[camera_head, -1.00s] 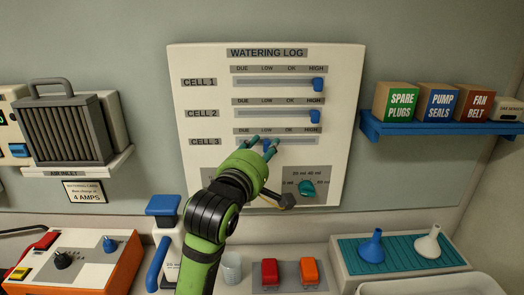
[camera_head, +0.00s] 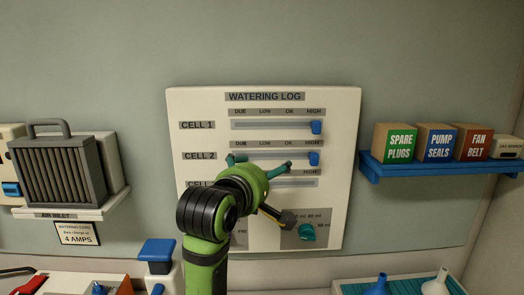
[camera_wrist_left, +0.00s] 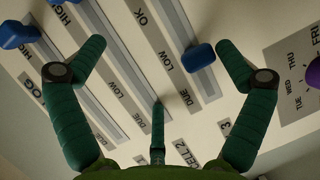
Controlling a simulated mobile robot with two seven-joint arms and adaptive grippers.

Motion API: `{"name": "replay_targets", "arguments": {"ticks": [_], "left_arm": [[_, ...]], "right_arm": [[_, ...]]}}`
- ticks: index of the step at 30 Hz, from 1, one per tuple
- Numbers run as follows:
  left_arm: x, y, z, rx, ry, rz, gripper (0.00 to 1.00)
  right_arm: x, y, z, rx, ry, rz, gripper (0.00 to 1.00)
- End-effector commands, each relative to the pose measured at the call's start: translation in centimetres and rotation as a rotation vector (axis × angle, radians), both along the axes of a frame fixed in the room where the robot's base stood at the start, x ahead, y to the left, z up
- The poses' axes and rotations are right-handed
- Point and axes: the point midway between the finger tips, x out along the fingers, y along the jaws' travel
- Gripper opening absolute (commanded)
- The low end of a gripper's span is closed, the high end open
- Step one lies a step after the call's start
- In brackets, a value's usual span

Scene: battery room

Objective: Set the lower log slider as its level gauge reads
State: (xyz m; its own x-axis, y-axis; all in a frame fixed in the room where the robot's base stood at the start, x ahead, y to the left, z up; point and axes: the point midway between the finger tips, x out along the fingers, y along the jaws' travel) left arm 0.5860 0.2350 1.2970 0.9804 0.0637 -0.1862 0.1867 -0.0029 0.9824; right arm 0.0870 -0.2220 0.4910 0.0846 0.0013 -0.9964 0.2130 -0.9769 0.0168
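The white watering log board (camera_head: 348,140) hangs on the wall with three slider rows. The lowest row's track (camera_head: 305,183) is partly behind my left gripper (camera_head: 261,164). Its blue slider knob is hidden in the head view but shows in the left wrist view (camera_wrist_left: 199,57), near the LOW mark. My left gripper is open in front of the board, between the Cell 2 and Cell 3 rows. In the left wrist view its fingers (camera_wrist_left: 158,70) are spread wide and stand apart from the knob. My right gripper is out of view. I cannot make out a level gauge.
Blue knobs of Cell 1 (camera_head: 316,127) and Cell 2 (camera_head: 314,159) stand at HIGH. A teal dial knob (camera_head: 306,232) is low on the board. A blue shelf (camera_head: 425,168) with boxes is right; a grey air inlet (camera_head: 58,172) is left.

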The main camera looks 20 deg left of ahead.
Motion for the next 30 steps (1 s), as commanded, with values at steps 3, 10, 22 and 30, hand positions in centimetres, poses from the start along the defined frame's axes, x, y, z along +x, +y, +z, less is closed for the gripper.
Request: {"name": "replay_targets", "arguments": {"ticks": [3, 10, 22, 30], "left_arm": [[-0.5, 0.0, 6.6, -0.015, -0.202, -0.003, 0.74], [-0.5, 0.0, 6.7, -0.013, -0.201, -0.004, 0.73], [-2.2, -0.2, 1.1, -0.017, 0.025, -0.002, 0.51], [-4.0, -0.3, 0.7, -0.015, 0.035, -0.002, 0.51]], "right_arm": [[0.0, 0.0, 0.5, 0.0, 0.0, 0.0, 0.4], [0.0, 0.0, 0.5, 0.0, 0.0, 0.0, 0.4], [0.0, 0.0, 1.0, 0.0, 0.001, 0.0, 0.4], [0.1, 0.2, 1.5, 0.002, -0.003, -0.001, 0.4]]}}
